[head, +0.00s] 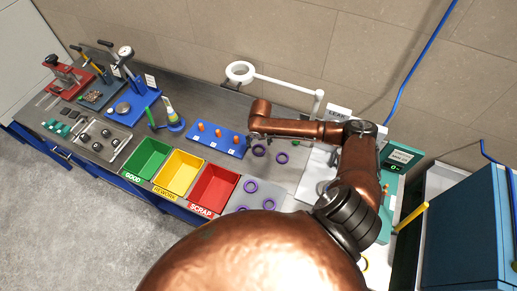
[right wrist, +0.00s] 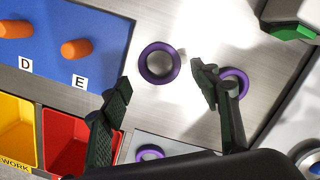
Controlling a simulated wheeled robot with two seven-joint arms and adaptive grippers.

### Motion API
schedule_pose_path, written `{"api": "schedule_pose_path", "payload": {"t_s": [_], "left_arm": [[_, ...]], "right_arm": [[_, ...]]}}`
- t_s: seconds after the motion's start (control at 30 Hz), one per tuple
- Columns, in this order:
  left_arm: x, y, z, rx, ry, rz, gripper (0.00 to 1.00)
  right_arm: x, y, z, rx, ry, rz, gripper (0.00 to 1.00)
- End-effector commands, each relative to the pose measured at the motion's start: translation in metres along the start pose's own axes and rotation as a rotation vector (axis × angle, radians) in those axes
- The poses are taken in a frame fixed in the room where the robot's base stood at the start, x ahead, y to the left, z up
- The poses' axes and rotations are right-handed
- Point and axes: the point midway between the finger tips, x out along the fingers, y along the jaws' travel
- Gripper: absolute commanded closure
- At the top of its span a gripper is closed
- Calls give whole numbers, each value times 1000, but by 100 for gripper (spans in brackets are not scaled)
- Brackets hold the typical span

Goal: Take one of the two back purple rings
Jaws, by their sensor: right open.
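Two purple rings lie at the back of the grey worktop: the left back ring (head: 259,150) and the right back ring (head: 282,158). My right gripper (head: 262,138) is open and empty, above the worktop by the left back ring. In the right wrist view one back ring (right wrist: 143,66) shows between the open fingertips (right wrist: 160,76), apart from both. The other back ring (right wrist: 240,73) is partly hidden behind the right finger. My left gripper is not in view.
More purple rings (head: 251,186) lie nearer the front. A blue block with orange pegs (head: 229,150) stands left of the back rings. Green, yellow and red bins (head: 233,184) line the front left. A white lamp (head: 318,104) stands behind.

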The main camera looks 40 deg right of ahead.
Motion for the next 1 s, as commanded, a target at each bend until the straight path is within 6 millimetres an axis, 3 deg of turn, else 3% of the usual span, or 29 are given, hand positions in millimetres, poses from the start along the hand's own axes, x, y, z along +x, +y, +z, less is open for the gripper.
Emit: {"api": "schedule_pose_path", "payload": {"t_s": [0.17, 0.4, 0.67, 1.0], "left_arm": [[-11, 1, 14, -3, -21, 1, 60], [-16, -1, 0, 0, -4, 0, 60], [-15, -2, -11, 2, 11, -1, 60], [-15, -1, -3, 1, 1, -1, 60]], "right_arm": [[21, 0, -4, 2, 2, 1, 44], [50, -1, -4, 3, -2, 2, 44], [53, -2, -4, 3, -4, 2, 44], [52, -3, -4, 4, -4, 2, 67]]}}
